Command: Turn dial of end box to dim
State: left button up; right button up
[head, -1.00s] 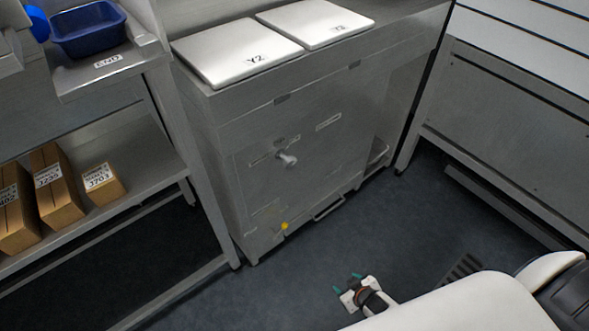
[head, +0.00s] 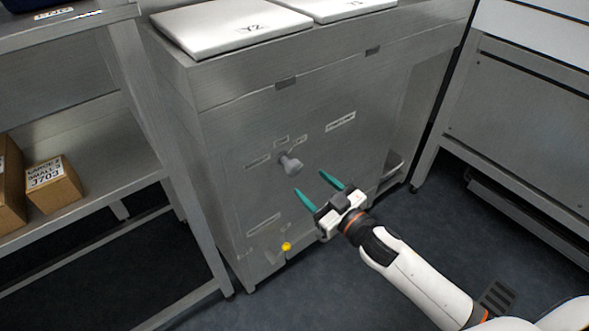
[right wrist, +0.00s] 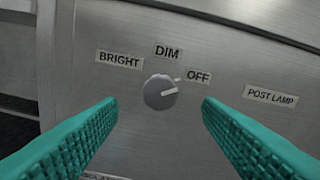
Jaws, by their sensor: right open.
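The dial (head: 289,163) is a grey round knob on the front of the metal cabinet (head: 225,130). In the right wrist view the dial (right wrist: 160,91) sits below the labels BRIGHT (right wrist: 120,59), DIM (right wrist: 167,51) and OFF (right wrist: 199,76). Its light pointer mark is turned to the right, nearest the OFF side. My right gripper (head: 309,188) is open and empty, its teal fingers aimed at the dial from the lower right. In the right wrist view the fingers stand left and right of the dial, apart from it. My left gripper is not in view.
A POST LAMP label (right wrist: 270,96) is right of the dial. A yellow knob (head: 286,246) sits low on the cabinet. White lids (head: 230,27) lie on top. A shelf with cardboard boxes (head: 53,184) stands at left. Another metal unit (head: 540,110) stands at right.

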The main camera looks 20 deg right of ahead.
aim_at(296, 171)
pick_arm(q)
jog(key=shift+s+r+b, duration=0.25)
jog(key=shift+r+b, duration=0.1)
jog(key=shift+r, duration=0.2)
pick_arm(e)
jog(key=x, duration=0.8)
jog(key=shift+w+f, duration=0.1)
jog(key=shift+w, duration=0.05)
jog(key=c, duration=1)
